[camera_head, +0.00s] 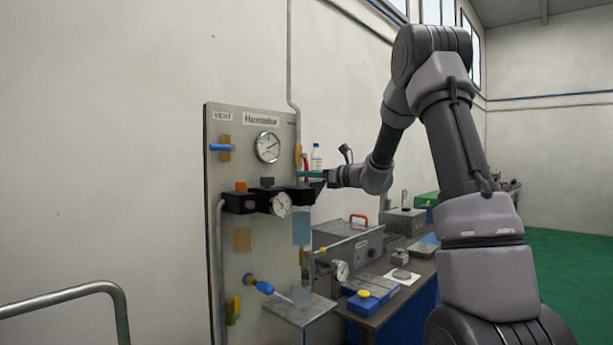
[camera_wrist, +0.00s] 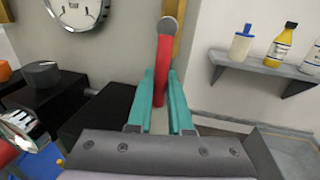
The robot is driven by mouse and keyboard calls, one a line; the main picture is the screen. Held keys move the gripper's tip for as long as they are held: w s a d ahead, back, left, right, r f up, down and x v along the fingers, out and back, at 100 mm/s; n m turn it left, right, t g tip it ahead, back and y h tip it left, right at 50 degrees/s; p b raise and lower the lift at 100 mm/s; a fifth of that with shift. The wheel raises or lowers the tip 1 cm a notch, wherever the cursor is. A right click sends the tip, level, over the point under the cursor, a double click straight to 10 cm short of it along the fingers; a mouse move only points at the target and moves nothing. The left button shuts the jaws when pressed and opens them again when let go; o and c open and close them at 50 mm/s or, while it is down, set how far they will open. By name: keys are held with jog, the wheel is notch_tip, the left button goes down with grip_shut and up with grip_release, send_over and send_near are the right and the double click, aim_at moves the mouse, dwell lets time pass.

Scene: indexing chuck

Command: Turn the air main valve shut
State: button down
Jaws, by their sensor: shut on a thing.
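The air main valve's red lever (camera_wrist: 162,75) stands between the two teal fingers of my gripper (camera_wrist: 160,82) in the wrist view. The gripper is shut on it. A round grey end (camera_wrist: 171,26) tops the lever, in front of a yellow part (camera_wrist: 180,20) on the wall side. In the head view the red lever (camera_head: 305,160) shows as a small upright piece at the panel's right edge, and my gripper (camera_head: 308,174) reaches it from the right.
The grey panel (camera_head: 240,150) carries a VENT valve with blue handle (camera_head: 220,148), a large gauge (camera_head: 267,147) and black blocks (camera_head: 240,203). A lower blue handle (camera_head: 265,287) juts out. Bottles stand on a shelf (camera_wrist: 262,70) at right. A bench (camera_head: 385,312) lies below.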

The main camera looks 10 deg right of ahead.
jog(key=shift+d, duration=0.15)
jog(key=w+d+r+n+h, duration=0.3)
jog(key=d+r+n+h, duration=0.1)
jog(key=n, duration=1.1)
jog(key=shift+w+d+r+n+t, duration=0.2)
jog(key=shift+d+r+n+t, duration=0.15)
jog(key=shift+r, duration=0.55)
jog(key=c, duration=0.8)
grip_release()
jog(key=shift+a, duration=0.1)
jog(key=shift+c, duration=0.2)
jog(key=v, duration=1)
jog(key=shift+s+d+r, duration=0.15)
jog(key=shift+s+d, duration=0.1)
jog(key=shift+s, duration=0.05)
